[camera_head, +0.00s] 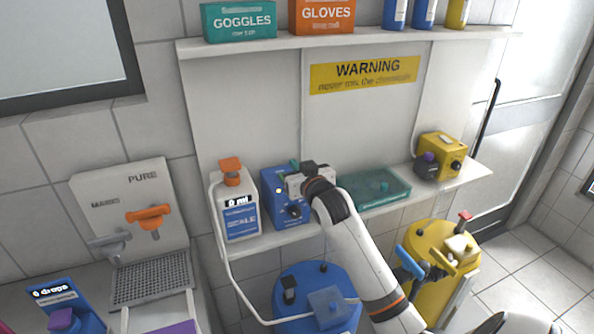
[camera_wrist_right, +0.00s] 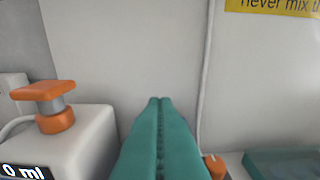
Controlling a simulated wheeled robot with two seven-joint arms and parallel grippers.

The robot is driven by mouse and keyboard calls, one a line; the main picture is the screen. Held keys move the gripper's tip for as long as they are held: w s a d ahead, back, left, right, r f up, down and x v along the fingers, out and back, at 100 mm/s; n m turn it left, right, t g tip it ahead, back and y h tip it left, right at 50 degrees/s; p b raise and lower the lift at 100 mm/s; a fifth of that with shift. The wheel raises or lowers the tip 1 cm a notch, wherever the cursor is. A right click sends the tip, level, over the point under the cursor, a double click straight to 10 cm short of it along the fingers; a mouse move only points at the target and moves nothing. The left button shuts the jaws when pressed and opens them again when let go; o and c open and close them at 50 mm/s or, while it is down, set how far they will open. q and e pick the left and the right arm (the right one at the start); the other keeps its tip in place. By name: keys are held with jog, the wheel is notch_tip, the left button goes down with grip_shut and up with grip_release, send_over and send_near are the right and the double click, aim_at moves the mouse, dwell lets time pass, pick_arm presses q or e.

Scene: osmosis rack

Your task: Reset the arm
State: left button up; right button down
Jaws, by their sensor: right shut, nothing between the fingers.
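My right arm (camera_head: 360,255) is white with dark and orange bands and reaches up from the lower right in the head view. Its gripper (camera_head: 294,165) is in front of the shelf's back panel, over the blue pump box (camera_head: 291,210). In the right wrist view the teal fingers (camera_wrist_right: 160,100) are pressed together with nothing between them, pointing at the bare panel. The arm partly hides the blue box. My left gripper does not show in either view.
A white bottle (camera_head: 240,205) with an orange cap (camera_wrist_right: 45,90) stands left of the gripper. A teal tray (camera_head: 375,190) and a yellow box (camera_head: 440,155) are to the right on the shelf (camera_head: 270,238). Blue (camera_head: 315,275) and yellow (camera_head: 430,290) drums stand below. A white tube runs down from the bottle.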

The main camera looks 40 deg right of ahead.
jog(key=shift+s+r, duration=0.15)
jog(key=shift+s, duration=0.1)
dwell(0.4)
